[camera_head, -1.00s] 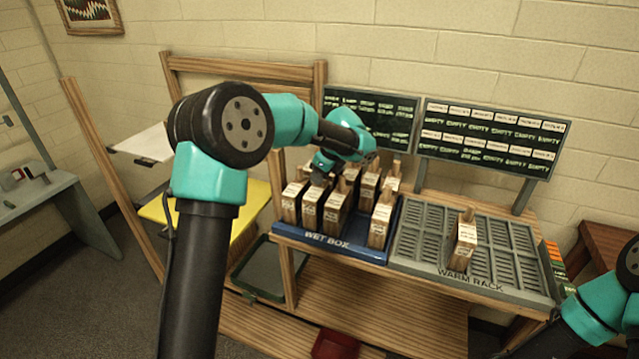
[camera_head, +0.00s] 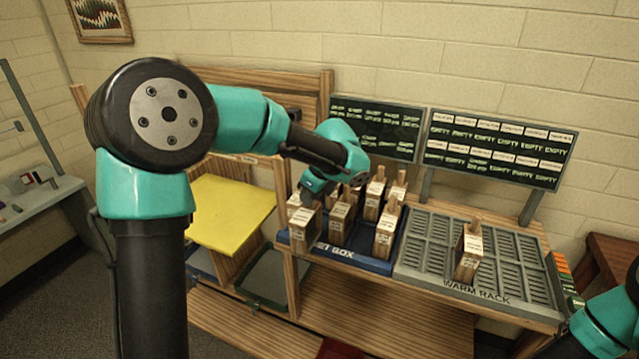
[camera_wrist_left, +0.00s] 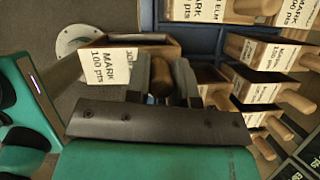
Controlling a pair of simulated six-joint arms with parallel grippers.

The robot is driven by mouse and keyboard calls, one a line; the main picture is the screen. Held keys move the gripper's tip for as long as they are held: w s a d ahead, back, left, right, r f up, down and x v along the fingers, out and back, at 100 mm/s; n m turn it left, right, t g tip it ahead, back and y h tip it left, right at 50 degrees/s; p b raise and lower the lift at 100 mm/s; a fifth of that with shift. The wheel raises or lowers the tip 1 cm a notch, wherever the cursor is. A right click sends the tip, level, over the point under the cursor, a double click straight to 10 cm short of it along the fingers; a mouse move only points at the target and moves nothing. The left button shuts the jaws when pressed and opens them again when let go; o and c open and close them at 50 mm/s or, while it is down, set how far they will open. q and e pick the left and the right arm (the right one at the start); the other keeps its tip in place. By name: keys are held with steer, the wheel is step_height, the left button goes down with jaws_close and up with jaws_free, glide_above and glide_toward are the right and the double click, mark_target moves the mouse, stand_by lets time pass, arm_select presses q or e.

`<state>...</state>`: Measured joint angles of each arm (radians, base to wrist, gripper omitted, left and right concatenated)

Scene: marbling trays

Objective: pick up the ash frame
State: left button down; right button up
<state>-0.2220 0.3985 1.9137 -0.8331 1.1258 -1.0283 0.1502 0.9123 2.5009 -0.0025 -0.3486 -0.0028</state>
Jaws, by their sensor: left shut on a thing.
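My left gripper (camera_head: 309,203) is shut on the peg-like handle of a small wooden block-shaped frame (camera_head: 303,228). The held frame hangs over the front left edge of the blue wet box (camera_head: 365,262) and covers part of its lettering. In the left wrist view the fingers (camera_wrist_left: 160,76) close on the handle, and the held frame's label (camera_wrist_left: 105,66) reads "MARK 100 pts". I cannot read the word ash on any label. My right gripper is out of view.
Several similar labelled frames (camera_head: 386,233) stand in the wet box. One frame (camera_head: 468,255) stands in the grey warm rack (camera_head: 420,262), whose other slots look empty. Two dark boards (camera_head: 495,150) stand behind. A yellow sheet (camera_head: 230,212) lies at the left.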

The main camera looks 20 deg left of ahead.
mark_target(293, 221)
arm_select(q)
steer(key=s, duration=0.7)
steer(key=shift+s, duration=0.35)
step_height(293, 221, up, 14)
steer(key=shift+r, duration=0.25)
stand_by(1.0)
